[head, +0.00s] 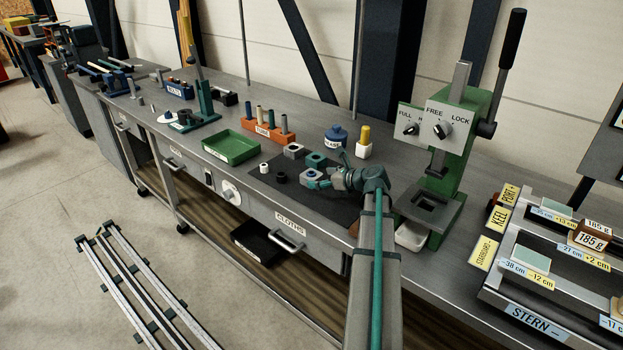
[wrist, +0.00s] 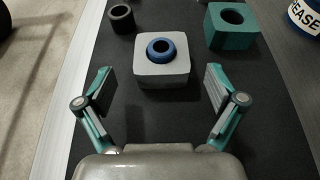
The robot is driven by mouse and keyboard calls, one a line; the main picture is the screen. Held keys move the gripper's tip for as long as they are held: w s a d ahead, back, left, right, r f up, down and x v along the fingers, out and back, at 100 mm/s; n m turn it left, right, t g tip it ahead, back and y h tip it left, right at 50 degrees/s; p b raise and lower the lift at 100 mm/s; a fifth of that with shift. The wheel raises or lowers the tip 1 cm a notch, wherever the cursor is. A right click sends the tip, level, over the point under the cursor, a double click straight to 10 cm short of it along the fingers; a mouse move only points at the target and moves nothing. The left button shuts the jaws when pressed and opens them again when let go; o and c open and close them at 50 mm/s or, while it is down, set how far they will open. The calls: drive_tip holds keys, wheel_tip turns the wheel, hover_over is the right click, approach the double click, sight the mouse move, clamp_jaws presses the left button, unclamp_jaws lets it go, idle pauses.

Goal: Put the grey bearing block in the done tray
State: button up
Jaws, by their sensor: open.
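A light grey block (wrist: 150,78) with a blue ring (wrist: 162,47) in its top sits on the dark mat, just ahead of my gripper (wrist: 158,88) in the wrist view. My gripper is open, with its fingers apart and nothing between them. In the head view that block (head: 310,185) is partly hidden by my gripper (head: 324,181). A second grey block (head: 294,151) stands farther back on the mat, with a dark bore. A green tray (head: 231,147) stands left of the mat; its front label is too small to read.
A teal block (head: 316,160) and a black ring (head: 279,178) stand close by on the mat; a white ring (head: 264,167) is left. An orange peg rack (head: 268,132) and blue tub (head: 336,136) stand behind. A green press (head: 441,160) is at right.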

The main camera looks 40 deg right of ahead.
sight(315, 176)
drive_tip(key=p+x, duration=0.1)
drive_tip(key=x, duration=0.4)
drive_tip(key=shift+d+r, duration=0.1)
drive_tip(key=shift+s, duration=0.1)
drive_tip(key=c, duration=1.6)
drive_tip(key=shift+r, duration=0.1)
